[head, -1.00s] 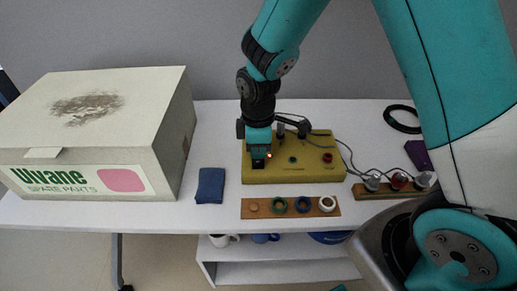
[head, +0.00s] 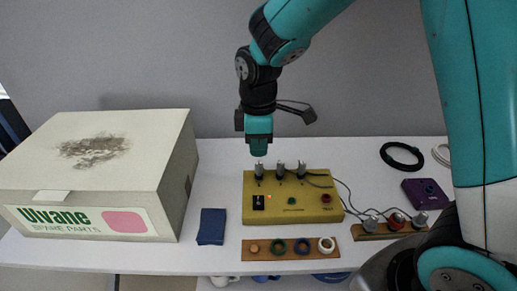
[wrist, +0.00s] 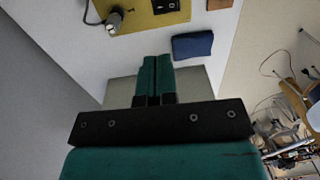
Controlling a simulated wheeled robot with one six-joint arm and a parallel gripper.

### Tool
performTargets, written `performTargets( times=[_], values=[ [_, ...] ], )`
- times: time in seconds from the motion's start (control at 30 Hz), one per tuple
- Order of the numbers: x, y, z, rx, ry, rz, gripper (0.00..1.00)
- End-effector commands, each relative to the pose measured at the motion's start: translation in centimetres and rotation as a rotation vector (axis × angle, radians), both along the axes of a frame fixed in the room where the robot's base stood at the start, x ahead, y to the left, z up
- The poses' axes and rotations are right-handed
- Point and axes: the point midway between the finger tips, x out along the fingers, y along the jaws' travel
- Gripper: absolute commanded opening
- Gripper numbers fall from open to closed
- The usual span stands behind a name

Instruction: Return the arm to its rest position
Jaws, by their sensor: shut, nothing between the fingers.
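My gripper (head: 258,150) hangs above the back left part of the yellow test box (head: 290,205) in the head view, fingers pointing down. It is shut and empty, apart from the box. In the wrist view the two teal fingers (wrist: 157,75) lie side by side. The yellow box has several grey plugs along its back edge, a black switch with a small red light at front left, and a red knob at right. My arm reaches in from the upper right.
A large cardboard box (head: 160,190) stands at left. A blue cloth (head: 211,227), a wooden strip (head: 290,257) with several rings, a plug holder (head: 372,235), a purple block (head: 425,193) and a black coil (head: 402,156) lie on the white table (head: 215,165). Cables run at right.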

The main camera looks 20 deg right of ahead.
Motion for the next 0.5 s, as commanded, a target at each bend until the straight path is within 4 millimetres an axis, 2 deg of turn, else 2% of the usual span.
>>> performTargets(
  times=[0.27, 0.33, 0.43, 0.5],
  values=[
    [0.0, 0.0, 0.0, 0.0, 0.0, -0.001, 0.0],
    [-0.4, 0.1, 0.6, 0.008, -0.003, -0.012, 0.0],
    [-2.1, 0.8, 3.0, 0.045, -0.013, -0.071, 0.0],
    [-4.4, 1.5, 5.5, 0.091, -0.019, -0.143, 0.0]
  ],
)
